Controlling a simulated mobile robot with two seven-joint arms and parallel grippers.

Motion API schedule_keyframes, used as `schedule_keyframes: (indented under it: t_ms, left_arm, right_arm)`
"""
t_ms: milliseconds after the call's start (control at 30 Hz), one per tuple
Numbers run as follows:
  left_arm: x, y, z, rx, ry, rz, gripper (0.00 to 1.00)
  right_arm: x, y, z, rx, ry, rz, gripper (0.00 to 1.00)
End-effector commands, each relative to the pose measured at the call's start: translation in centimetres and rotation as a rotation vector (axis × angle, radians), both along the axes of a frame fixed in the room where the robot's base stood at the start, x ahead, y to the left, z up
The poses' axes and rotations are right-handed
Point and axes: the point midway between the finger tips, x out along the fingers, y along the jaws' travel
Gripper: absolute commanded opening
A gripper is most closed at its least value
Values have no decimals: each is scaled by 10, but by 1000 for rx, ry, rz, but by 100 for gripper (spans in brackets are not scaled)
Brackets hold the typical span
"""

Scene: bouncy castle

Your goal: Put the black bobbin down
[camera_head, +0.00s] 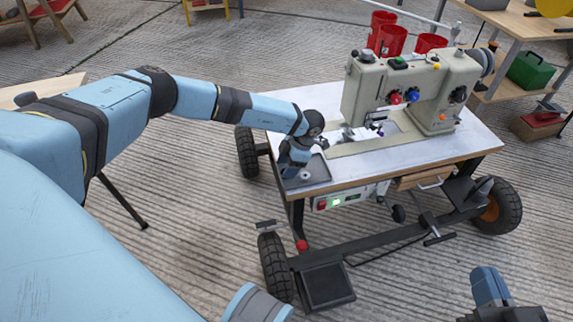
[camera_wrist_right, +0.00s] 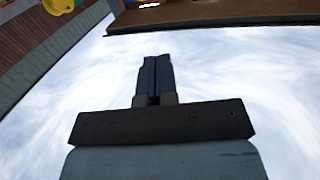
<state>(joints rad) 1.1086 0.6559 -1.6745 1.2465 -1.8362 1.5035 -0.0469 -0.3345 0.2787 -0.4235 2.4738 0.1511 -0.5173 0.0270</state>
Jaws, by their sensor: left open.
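My left gripper (camera_head: 291,172) is over the dark shallow tray (camera_head: 318,178) at the near left corner of the sewing table (camera_head: 350,172). It points down and is open. A small pale round thing (camera_head: 305,175) shows in the tray beside the fingers. I cannot make out the black bobbin; it may be hidden by the gripper or lost against the dark tray. My right gripper (camera_wrist_right: 155,78) is shut and empty in the right wrist view, against a bright, blurred background.
A beige sewing machine (camera_head: 415,90) stands on the table to the right of my left gripper. Several red cups (camera_head: 391,40) stand behind it. The table rides on a wheeled frame with a pedal (camera_head: 326,285). A shelf with a green box (camera_head: 530,71) is at the right.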

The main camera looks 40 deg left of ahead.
Motion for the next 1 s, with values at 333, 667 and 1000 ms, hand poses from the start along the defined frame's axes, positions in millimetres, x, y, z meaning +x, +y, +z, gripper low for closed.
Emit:
schedule_keyframes:
  t_ms: [333,667,1000]
  left_arm:
    - [26,-20,78,-1,-7,0,57]
    - [34,-27,103,0,-5,2,57]
    - [35,-27,103,0,-6,2,57]
  right_arm:
    - [-15,8,3,96,141,-12,0]
    - [-13,7,16,128,87,-26,0]
    - [-13,7,17,125,84,-24,0]
